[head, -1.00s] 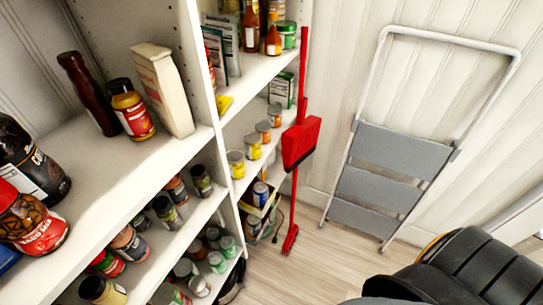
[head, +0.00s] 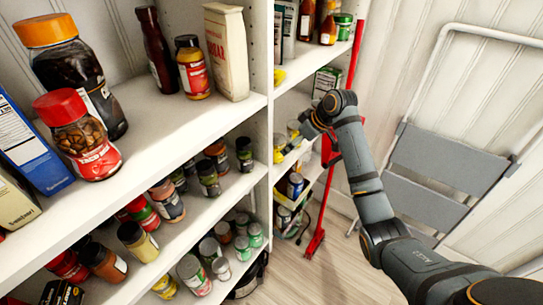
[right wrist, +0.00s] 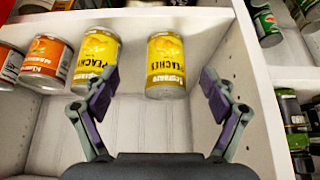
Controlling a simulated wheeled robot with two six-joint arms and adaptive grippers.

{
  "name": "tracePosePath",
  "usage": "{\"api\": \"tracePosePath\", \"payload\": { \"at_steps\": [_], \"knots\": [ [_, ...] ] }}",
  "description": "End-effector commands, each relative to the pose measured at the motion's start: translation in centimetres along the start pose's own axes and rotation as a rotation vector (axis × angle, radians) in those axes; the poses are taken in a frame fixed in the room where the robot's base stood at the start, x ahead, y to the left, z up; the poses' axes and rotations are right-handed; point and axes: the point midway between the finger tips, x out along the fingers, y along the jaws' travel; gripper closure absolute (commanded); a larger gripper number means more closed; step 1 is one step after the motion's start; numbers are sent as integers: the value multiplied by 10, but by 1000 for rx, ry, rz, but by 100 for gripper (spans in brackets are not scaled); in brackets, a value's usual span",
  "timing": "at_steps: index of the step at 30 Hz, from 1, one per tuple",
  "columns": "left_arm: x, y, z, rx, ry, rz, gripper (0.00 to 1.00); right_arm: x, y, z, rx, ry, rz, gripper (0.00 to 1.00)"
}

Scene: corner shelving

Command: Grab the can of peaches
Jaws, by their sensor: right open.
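Two yellow cans labelled peaches lie ahead in the right wrist view. One can of peaches (right wrist: 165,65) is between the fingers of my right gripper (right wrist: 160,92), with space on both sides. The other can of peaches (right wrist: 93,52) is beside the left finger, which partly overlaps it in the picture. My right gripper is open and empty. In the head view it reaches into the middle shelf of the far unit (head: 300,142), partly covering a yellow can (head: 279,146) there. My left gripper is not in view.
Orange-labelled cans (right wrist: 46,60) stand left of the peaches. A white shelf wall (right wrist: 252,85) closes the right side. A red broom (head: 328,150) and grey folding steps (head: 440,165) stand right of the shelving. Jars and a sugar packet (head: 226,50) fill the near shelves.

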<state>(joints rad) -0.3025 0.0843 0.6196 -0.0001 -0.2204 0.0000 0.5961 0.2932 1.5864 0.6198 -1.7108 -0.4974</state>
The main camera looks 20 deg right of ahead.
Motion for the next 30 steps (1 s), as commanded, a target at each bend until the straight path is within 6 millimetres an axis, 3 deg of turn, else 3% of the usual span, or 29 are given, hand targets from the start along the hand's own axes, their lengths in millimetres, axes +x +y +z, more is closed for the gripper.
{"api": "tracePosePath", "payload": {
  "at_steps": [3, 7, 15, 23, 30],
  "knots": [
    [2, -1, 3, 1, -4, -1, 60, -14, 2, -12, -33, 13, -10, 16],
    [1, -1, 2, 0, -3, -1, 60, -14, 2, -14, -36, 14, -13, 16],
    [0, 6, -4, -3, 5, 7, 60, 29, 0, -15, -34, 14, -13, 16],
    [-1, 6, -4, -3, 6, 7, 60, 42, -1, -16, -33, 14, -13, 16],
    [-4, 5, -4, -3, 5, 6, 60, 81, -8, -20, -33, 13, -12, 16]
  ]
}}
